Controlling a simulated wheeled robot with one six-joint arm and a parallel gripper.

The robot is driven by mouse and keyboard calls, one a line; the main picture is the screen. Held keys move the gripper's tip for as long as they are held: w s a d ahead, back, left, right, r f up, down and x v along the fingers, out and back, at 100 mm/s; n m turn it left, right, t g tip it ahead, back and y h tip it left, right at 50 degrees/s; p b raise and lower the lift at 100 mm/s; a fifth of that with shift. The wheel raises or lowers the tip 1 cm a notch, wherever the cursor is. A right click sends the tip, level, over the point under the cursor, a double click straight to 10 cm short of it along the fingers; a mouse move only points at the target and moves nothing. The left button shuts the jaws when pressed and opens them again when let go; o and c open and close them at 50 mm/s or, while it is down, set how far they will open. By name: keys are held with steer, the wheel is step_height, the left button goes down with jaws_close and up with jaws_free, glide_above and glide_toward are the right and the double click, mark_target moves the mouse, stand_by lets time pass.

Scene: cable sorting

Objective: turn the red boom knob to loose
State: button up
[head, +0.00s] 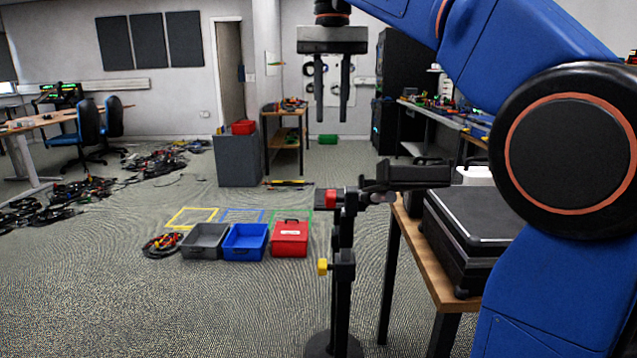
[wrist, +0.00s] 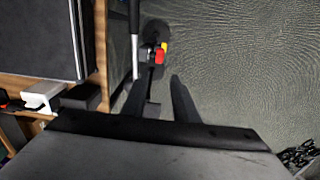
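The red boom knob (head: 332,199) sits on the upper clamp of a black upright stand (head: 343,235). It also shows in the wrist view (wrist: 159,57), just beyond and between my fingertips. Whether it is turned tight or loose cannot be read. A yellow knob (head: 323,266) sits lower on the same stand, and shows beside the red one in the wrist view (wrist: 164,46). The dark boom (head: 415,186) runs right from the upper clamp. My gripper (head: 332,120) points down above the stand, fingers apart and empty; it also shows open in the wrist view (wrist: 157,82).
A wooden bench (head: 428,270) with a black case (head: 470,222) stands close to the right of the stand. Grey (head: 204,254), blue (head: 245,256) and red (head: 290,252) boxes lie on the floor to the left. The floor at front left is clear.

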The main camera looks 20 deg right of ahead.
mark_target(331, 191)
step_height(331, 191, down, 17)
steer(key=shift+s+f, duration=0.1)
stand_by(0.6)
jaws_close()
